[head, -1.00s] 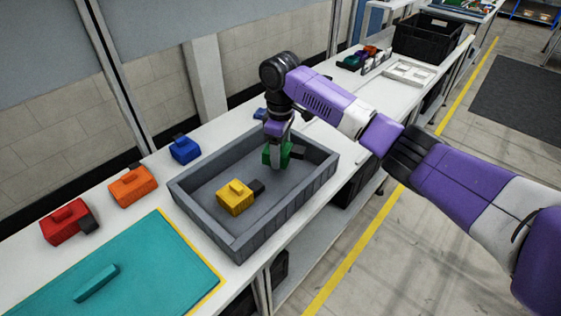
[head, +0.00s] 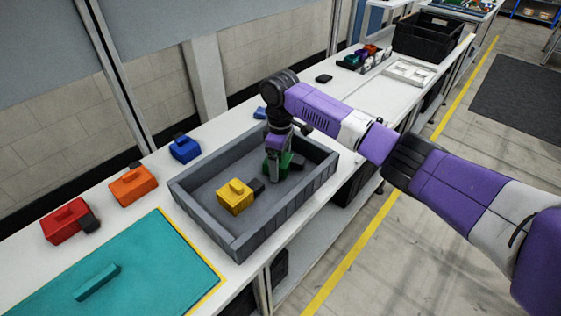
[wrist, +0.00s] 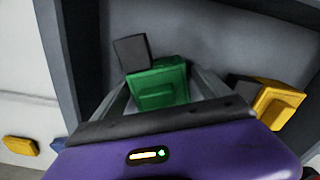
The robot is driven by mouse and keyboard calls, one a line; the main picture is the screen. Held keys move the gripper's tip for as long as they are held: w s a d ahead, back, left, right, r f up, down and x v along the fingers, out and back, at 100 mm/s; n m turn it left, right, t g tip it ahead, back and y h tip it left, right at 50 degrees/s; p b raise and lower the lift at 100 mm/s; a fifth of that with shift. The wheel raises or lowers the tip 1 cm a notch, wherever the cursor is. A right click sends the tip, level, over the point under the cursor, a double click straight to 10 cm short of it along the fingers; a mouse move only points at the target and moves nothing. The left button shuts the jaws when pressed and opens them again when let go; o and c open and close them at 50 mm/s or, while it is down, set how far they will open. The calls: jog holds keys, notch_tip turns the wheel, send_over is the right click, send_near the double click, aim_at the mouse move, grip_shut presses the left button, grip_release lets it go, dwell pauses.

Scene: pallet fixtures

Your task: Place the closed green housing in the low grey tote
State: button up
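The low grey tote (head: 207,233) stands on the white bench. The green housing (head: 284,165) is inside it near the back right, a dark block beside it. My gripper (head: 272,172) reaches down into the tote from above. In the wrist view, my gripper's two fingers (wrist: 160,85) lie against either side of the green housing (wrist: 158,88), with the dark block (wrist: 132,52) at its far left. The housing is low in the tote; whether its underside touches the floor is hidden. A yellow housing (head: 235,198) with a dark block lies in the tote to the left.
Blue (head: 184,149), orange (head: 133,186) and red (head: 66,221) housings stand on the bench left of the tote. A teal mat (head: 145,265) lies at the front left. A black crate (head: 428,35) and white tray (head: 408,73) are farther back.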

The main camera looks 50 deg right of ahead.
notch_tip(320, 180, up, 12)
jog(key=shift+r+b, duration=0.15)
jog(key=shift+b, duration=0.4)
dwell(0.7)
